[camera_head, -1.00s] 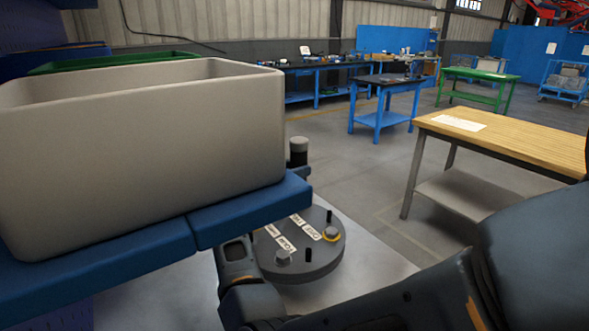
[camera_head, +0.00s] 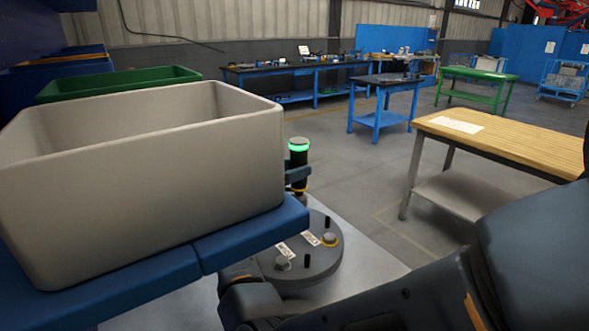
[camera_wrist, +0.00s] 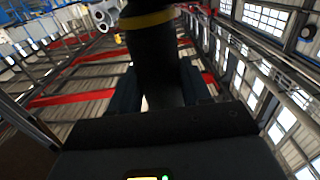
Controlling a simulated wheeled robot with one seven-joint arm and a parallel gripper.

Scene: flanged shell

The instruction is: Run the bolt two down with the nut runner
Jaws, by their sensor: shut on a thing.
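The nut runner (camera_head: 299,168) is a dark upright cylinder with a ring glowing green near its top. My gripper (camera_head: 296,173) is shut on it. In the wrist view the runner (camera_wrist: 155,60) is a dark shaft with a yellow band, between the jaws. The runner stands over the far part of a round grey flanged cover (camera_head: 312,272). Its lower end meets the far rim area, and I cannot tell whether it sits on a bolt. White labels are unreadable, so bolt two is not identifiable.
A large grey bin (camera_head: 150,195) on a blue shelf (camera_head: 250,233) fills the left and hides the cover's left side. Thin black pins (camera_head: 306,261) stand up from the cover. A wooden-topped table (camera_head: 510,142) stands right, with open floor between.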

